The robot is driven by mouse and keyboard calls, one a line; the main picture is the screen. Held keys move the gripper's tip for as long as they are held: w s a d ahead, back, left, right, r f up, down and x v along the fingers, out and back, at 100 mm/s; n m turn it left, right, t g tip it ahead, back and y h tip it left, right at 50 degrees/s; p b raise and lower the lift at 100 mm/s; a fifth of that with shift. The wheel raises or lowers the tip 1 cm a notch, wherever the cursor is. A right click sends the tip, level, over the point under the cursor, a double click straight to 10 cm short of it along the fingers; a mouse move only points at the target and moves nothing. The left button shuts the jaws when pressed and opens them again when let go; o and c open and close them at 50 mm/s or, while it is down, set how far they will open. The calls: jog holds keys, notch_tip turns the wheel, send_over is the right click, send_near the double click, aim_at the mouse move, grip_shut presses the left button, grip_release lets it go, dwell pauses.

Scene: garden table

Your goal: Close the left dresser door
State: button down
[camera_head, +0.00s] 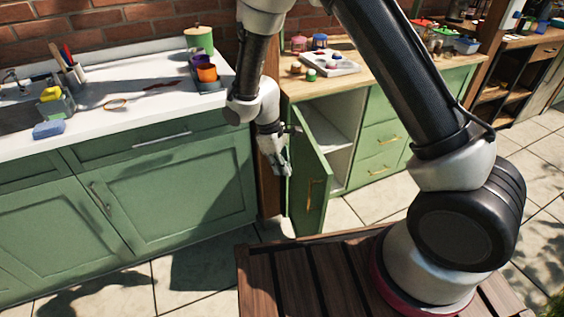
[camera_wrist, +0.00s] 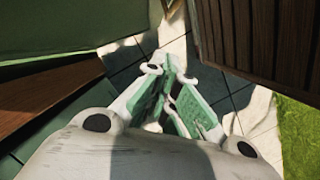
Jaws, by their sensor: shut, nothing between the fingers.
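The left dresser door (camera_head: 309,190) is green with a brass handle and stands swung open toward the front, in the middle of the head view. The dresser (camera_head: 375,125) behind it has a wooden top, and its white inside shows. The wrist view shows the closed fingers (camera_wrist: 170,80) from above over the paving. A green surface fills the upper left of the wrist view.
A green sink cabinet (camera_head: 190,190) with a white top stands to the left, with a brown wooden post (camera_head: 268,180) beside the dresser. Green drawers (camera_head: 380,150) with brass handles lie right of the opening. My slatted wooden platform (camera_head: 300,285) is in front. Light paving (camera_head: 345,215) is free.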

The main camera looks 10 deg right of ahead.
jog(key=s+d+f, duration=0.2)
jog(key=d+f, duration=0.2)
jog(key=f, duration=0.1)
jog(key=shift+s+d, duration=0.3)
jog(key=shift+s, duration=0.05)
